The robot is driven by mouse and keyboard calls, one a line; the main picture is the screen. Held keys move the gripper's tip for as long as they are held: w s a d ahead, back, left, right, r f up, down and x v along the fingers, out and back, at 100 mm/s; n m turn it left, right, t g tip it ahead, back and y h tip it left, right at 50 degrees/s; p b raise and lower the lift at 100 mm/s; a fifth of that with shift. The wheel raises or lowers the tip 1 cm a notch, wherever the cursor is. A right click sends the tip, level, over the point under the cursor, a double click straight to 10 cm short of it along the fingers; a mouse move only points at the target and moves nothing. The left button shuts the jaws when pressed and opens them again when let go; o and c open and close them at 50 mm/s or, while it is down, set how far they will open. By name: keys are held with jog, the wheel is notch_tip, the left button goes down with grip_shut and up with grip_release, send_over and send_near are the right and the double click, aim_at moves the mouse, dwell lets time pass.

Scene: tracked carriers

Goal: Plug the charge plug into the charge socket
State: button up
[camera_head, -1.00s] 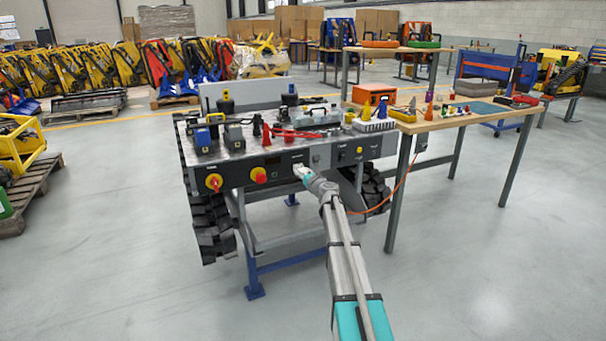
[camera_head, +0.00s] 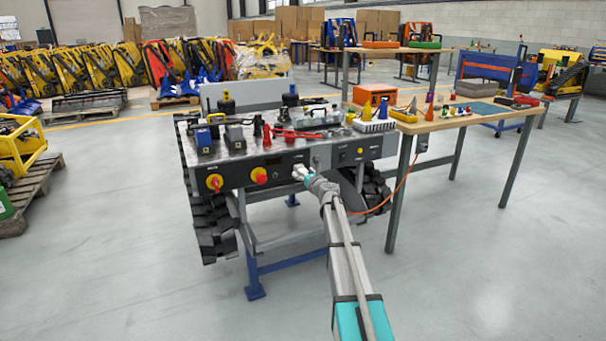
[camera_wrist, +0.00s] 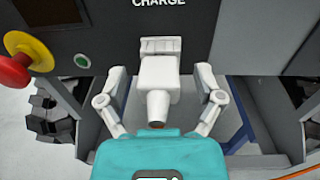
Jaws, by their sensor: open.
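The white charge plug (camera_wrist: 159,77) points into the front panel below the CHARGE label, in the middle of the wrist view. Its front end meets a pale ribbed piece (camera_wrist: 160,46) at the charge socket; the socket opening is hidden, and I cannot tell how deep the plug sits. The plug's round, darker-ended tail faces me. My gripper (camera_wrist: 161,88) is open, with one finger on each side of the plug and a visible gap to both. In the head view my gripper (camera_head: 301,172) is at the panel, and the plug is too small to make out clearly.
A red and yellow knob (camera_wrist: 22,60) and a green button (camera_wrist: 82,61) are on the panel to the left. The carrier's tracks (camera_head: 210,225) stand at its sides. An orange cable (camera_head: 397,188) hangs from the workbench (camera_head: 440,122) towards my arm.

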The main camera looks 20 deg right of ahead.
jog(key=s, duration=1.1)
jog(key=shift+s+d, duration=0.3)
jog(key=shift+d, duration=0.15)
jog(key=s+a+f+n+g+y, duration=0.2)
jog(key=s+a+f+n+g, duration=0.15)
jog(key=a+n, duration=0.4)
jog(key=s+a+f+n+g+y, duration=0.2)
jog(key=s+a+f+n+g, duration=0.25)
jog(key=a, duration=0.45)
jog(key=s+a+f+n+g+y, duration=0.1)
jog(key=s+a+f+n, duration=0.25)
jog(key=a+n, duration=0.5)
jog(key=s+a+f+n+g+h, duration=0.1)
jog(key=s+f+n+g+h, duration=0.2)
jog(key=s+n+g, duration=0.55)
jog(key=s+a+f+n+g+h, duration=0.15)
jog(key=s+f+n+h, duration=0.35)
jog(key=s, duration=0.8)
notch_tip(320, 180, up, 39)
jog(key=n+t+y+p, duration=0.1)
jog(key=p, duration=3.7)
jog(key=shift+r+y, duration=0.2)
jog(key=shift+y, duration=0.2)
